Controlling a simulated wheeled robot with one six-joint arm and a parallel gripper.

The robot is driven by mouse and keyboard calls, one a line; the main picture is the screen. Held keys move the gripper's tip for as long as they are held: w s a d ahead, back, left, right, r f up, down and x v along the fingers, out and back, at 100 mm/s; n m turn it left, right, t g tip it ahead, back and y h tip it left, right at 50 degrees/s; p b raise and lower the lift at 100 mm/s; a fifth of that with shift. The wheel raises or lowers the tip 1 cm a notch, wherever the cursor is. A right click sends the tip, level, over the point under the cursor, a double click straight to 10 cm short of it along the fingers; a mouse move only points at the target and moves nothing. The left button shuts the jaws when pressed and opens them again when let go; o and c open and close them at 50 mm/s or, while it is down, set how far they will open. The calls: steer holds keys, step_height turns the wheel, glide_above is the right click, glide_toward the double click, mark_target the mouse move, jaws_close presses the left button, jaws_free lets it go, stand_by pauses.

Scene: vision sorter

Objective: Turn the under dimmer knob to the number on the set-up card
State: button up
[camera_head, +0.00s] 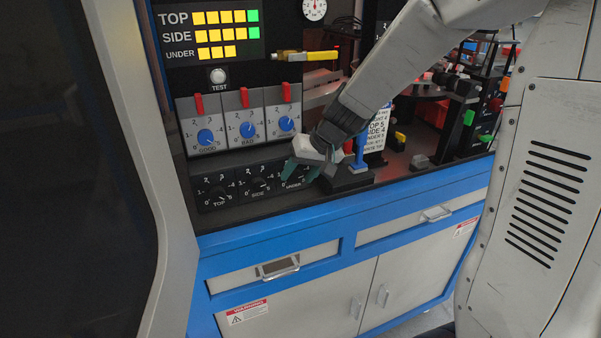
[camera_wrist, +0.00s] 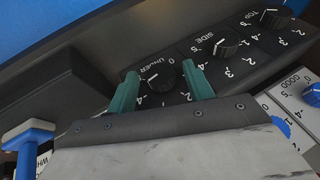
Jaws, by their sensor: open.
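The under dimmer knob (camera_wrist: 160,76) is a small black knob on a dark panel with white numbers, at the right end of the dimmer row in the head view. My gripper (camera_wrist: 164,76) is open, with one green finger on each side of the knob; I cannot tell whether they touch it. A pale mark shows on the knob's left side in the wrist view. In the head view my gripper (camera_head: 301,172) partly hides this dial. The white set-up card (camera_head: 376,130) stands behind my wrist, partly hidden; it seems to read TOP 5, SIDE 4, UNDER 5.
The side knob (camera_head: 259,185) and top knob (camera_head: 217,197) are to the left. Blue knobs (camera_head: 249,130) with red levers are above. On the light display (camera_head: 208,33), top and side rows end in green; the under row shows only yellow.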

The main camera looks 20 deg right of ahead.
steer(key=c, duration=1)
steer(key=shift+d+f+m+y, duration=0.1)
steer(key=shift+d+m+y, duration=0.2)
steer(key=shift+y, duration=0.9)
steer(key=shift+d+f+m+y, duration=0.15)
steer(key=shift+m+y, duration=0.25)
steer(key=shift+y, duration=1.2)
steer(key=shift+t, duration=0.3)
steer(key=o, duration=1)
